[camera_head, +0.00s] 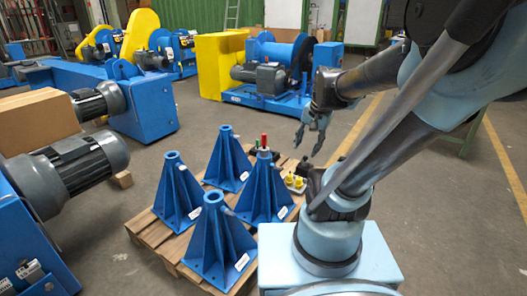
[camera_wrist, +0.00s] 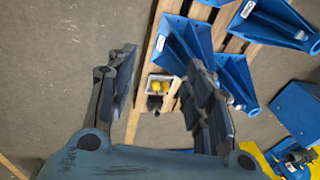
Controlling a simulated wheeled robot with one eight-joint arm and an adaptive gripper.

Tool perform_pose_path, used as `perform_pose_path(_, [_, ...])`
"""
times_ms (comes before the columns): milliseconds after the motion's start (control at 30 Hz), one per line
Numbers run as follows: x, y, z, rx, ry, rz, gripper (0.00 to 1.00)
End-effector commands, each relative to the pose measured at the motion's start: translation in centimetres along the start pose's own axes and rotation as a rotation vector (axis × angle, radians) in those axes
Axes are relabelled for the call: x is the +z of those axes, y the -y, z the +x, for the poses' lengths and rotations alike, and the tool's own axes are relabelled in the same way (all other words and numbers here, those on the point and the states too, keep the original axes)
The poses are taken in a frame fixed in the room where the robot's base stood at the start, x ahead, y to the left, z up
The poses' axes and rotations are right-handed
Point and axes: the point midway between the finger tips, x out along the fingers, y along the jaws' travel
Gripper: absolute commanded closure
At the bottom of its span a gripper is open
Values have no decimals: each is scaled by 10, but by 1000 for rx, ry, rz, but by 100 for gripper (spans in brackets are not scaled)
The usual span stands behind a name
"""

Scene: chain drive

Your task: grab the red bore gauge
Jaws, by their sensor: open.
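The red bore gauge (camera_head: 264,140) shows in the head view as a small upright red piece behind the back blue stand, near the pallet's far edge. Its lower part is hidden by the stand's top. I cannot make it out in the wrist view. My gripper (camera_head: 306,147) hangs in the air to the right of the red piece, apart from it. In the wrist view my gripper (camera_wrist: 163,60) has its two fingers spread with nothing held between them.
Several blue stands (camera_head: 178,200) stand on a wooden pallet (camera_head: 150,232). A small tray with yellow-topped pieces (camera_head: 295,182) lies at the pallet's right; these yellow pieces (camera_wrist: 155,87) also show between my fingers. Blue machines stand left and behind. Floor right of the pallet is clear.

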Motion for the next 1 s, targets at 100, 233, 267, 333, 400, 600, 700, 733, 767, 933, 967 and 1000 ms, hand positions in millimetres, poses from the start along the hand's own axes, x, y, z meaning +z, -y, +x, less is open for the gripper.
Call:
perform_pose_path(100, [-24,25,0,-34,16,162,53])
perform_pose_path(233, [-48,52,3,-68,38,342,53])
perform_pose_path(267, [-54,57,4,-75,44,384,53])
perform_pose_path(333, [-67,71,8,-92,59,481,53])
perform_pose_path(400, [-81,85,12,-108,77,578,53])
perform_pose_path(600, [-120,123,29,-145,135,857,53])
perform_pose_path(700, [-139,140,40,-159,169,996,53])
perform_pose_path(733, [-145,146,44,-163,180,1037,53])
perform_pose_path(767, [-150,151,48,-166,190,1078,53])
perform_pose_path(933, [-181,178,72,-181,256,1307,53])
perform_pose_path(967, [-186,182,77,-182,267,1343,53])
perform_pose_path(1000, [-192,186,82,-183,282,1389,53])
